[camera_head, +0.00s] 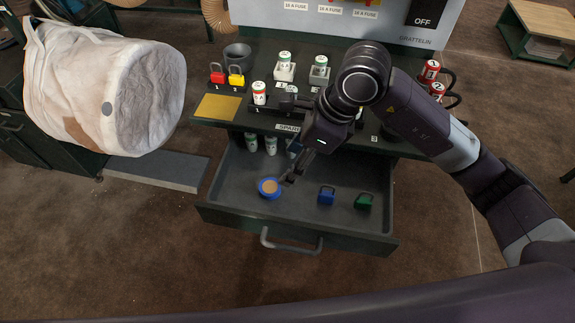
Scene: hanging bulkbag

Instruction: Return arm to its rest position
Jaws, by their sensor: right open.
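My right gripper (287,140) is at the end of my right arm, which comes in from the right and reaches over the front of the workbench and the open drawer (226,212). Its fingers are spread apart, one above the bench top and one above the drawer, with nothing seen between them. The arm and wrist hide part of the bench top and the drawer's back. My left gripper is not in view.
Fuses, red (217,77) and yellow (236,79) padlocks stand on the bench. A bulk bag (75,85) hangs at left.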

